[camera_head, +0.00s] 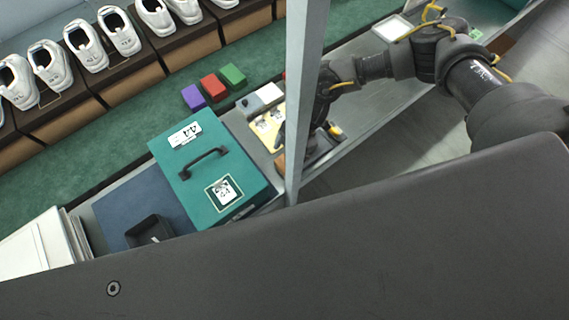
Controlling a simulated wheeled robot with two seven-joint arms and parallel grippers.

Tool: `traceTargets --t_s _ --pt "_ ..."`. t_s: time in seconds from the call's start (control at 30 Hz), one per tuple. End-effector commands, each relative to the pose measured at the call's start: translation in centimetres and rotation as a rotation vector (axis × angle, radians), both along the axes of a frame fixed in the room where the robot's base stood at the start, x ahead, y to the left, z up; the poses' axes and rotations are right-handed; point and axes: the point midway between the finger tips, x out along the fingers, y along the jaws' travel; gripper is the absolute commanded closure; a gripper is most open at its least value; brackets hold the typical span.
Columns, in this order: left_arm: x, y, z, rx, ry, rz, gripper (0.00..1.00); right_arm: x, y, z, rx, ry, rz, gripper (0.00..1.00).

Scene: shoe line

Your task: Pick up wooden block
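Three coloured blocks lie side by side on the green surface: a purple block (193,97), a red block (213,86) and a green block (232,74). A small orange-brown piece (281,164), possibly wood, shows just left of the grey post, partly hidden. My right arm comes in from the right, and my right gripper (318,130) is low over the grey bench behind the post. The post and the arm hide its fingertips, so I cannot tell if it is open or holds anything. My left gripper is not in view.
A teal case (250,172) with a black handle stands beside a dark blue case (118,204). A grey post (303,85) crosses the view. White shoes (85,45) stand on brown boxes at the upper left. White boards (40,243) are at lower left.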

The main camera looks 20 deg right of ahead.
Motion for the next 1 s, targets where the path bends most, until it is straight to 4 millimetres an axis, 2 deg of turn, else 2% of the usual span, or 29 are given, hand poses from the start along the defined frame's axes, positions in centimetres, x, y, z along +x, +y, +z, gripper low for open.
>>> traceTargets --t_s 0.23,0.4,0.6,0.83,0.87,1.0 --pt "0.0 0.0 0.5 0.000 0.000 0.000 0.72 -0.1 0.2 -0.7 -0.001 0.000 0.001 0.15" --pt "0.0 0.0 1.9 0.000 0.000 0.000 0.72 -0.2 0.8 -2.9 -0.003 0.000 0.002 0.15" --pt "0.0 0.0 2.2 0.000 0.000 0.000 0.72 -0.4 1.5 -5.0 0.000 0.000 0.000 0.15" --pt "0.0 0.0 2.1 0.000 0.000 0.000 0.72 -0.4 1.5 -5.3 0.002 -0.001 -0.001 0.15" --pt "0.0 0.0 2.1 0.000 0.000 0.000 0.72 -0.4 1.5 -5.3 0.002 -0.001 -0.001 0.16" --pt "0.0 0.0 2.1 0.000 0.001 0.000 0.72 -0.4 1.5 -5.3 0.001 0.000 0.000 0.34"
